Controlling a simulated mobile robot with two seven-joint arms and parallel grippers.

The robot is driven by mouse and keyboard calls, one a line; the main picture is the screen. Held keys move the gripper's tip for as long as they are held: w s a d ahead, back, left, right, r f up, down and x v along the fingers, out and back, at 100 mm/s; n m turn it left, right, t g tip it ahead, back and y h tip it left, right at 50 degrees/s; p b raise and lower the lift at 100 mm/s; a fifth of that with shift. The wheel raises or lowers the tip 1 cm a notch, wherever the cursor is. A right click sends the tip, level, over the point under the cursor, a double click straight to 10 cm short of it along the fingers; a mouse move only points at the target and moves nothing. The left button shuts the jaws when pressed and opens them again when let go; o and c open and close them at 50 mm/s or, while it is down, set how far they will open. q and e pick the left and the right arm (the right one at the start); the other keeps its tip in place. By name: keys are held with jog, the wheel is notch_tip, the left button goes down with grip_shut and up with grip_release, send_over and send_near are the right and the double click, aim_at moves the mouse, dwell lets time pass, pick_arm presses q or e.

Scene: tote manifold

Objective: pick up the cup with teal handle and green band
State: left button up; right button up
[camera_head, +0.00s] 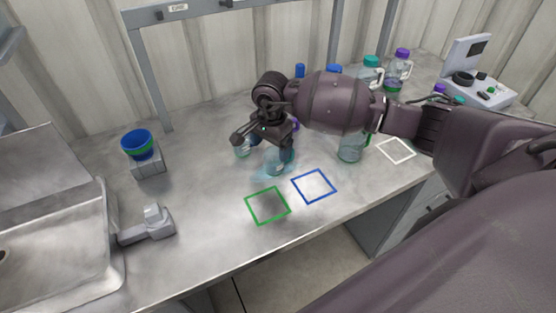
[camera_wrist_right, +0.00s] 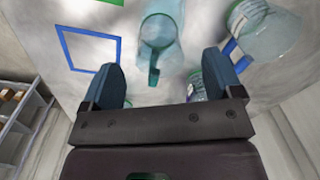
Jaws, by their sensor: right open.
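My right gripper (camera_head: 268,138) is over the middle of the worktop, above the clear cups. In the right wrist view it is open (camera_wrist_right: 162,64), its two blue-grey fingertips apart. A clear, teal-tinted cup (camera_wrist_right: 162,30) with a teal handle (camera_wrist_right: 154,74) lies between and ahead of the fingertips, not gripped. In the head view a clear cup (camera_head: 277,165) stands just below the gripper. Another clear cup (camera_wrist_right: 268,35), with a blue handle, is at the right of the wrist view. My left gripper is out of view.
Another banded vessel (camera_wrist_right: 196,88) is partly hidden by the right finger. A clear cup (camera_head: 243,148) and a clear vessel (camera_head: 350,150) stand nearby. Green (camera_head: 268,206) and blue (camera_head: 314,186) squares mark bare worktop in front. A blue cup (camera_head: 137,143) sits on a block at left.

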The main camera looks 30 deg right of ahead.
aim_at(272, 156)
jog(key=shift+d+f, duration=0.15)
jog(key=shift+f, duration=1.95)
jog(key=c, duration=1)
